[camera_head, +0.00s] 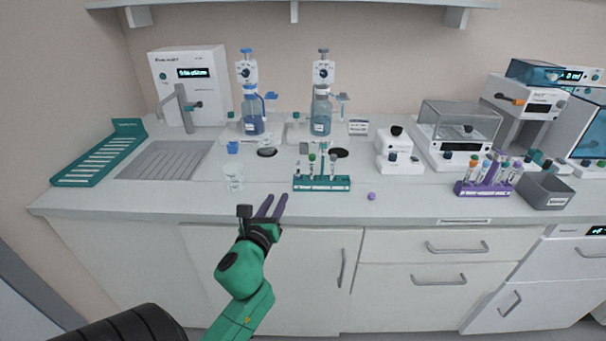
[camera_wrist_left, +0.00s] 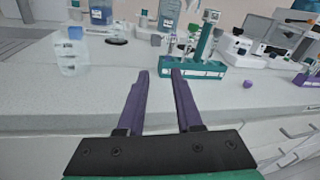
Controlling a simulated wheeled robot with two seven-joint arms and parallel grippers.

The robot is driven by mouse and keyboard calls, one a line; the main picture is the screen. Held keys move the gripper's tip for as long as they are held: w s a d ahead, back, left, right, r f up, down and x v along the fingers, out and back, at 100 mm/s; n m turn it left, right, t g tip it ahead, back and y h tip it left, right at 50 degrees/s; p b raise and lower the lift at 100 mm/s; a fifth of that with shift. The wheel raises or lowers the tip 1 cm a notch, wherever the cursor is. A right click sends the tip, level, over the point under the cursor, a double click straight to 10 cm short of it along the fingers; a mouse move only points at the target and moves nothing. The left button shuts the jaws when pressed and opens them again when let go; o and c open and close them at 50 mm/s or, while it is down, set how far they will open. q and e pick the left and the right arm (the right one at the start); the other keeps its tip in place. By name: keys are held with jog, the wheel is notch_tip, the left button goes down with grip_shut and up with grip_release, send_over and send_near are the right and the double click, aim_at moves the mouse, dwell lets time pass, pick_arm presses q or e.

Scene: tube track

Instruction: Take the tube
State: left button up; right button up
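A teal rack (camera_head: 322,184) stands near the front of the counter and holds a few small tubes (camera_head: 312,163) with coloured caps. The rack also shows in the left wrist view (camera_wrist_left: 206,66), ahead and a little right of my fingers. A purple rack (camera_head: 484,189) farther right holds several tubes (camera_head: 487,168) with mixed caps. Which tube the task means, I cannot tell. My left gripper (camera_head: 271,207) has purple fingers, open and empty, at the counter's front edge, left of and nearer than the teal rack. It also shows in the left wrist view (camera_wrist_left: 160,74). My right gripper is not in view.
A clear beaker (camera_head: 233,177) stands left of the teal rack. A small purple ball-like item (camera_head: 371,196) lies right of it. Bottle dispensers (camera_head: 321,100) stand behind. A grey bin (camera_head: 546,191) sits at the right. The counter front between the racks is mostly clear.

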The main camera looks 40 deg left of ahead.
aim_at(297, 167)
pick_arm(q)
jog(key=w+a+m+p, duration=0.1)
jog(key=w, duration=0.3)
jog(key=w+a+r+m+p, duration=0.1)
jog(key=w+a, duration=0.1)
jog(key=w, duration=0.3)
jog(key=w+a+m+t+p, duration=0.1)
jog(key=w, duration=0.4)
jog(key=shift+a+r+m, duration=0.15)
jog(key=shift+r+m, duration=0.15)
jog(key=shift+r, duration=0.05)
jog(key=shift+w+a+f, duration=0.15)
jog(key=shift+w+f, duration=0.05)
jog(key=shift+w, duration=0.1)
jog(key=shift+s+r, duration=0.1)
grip_shut()
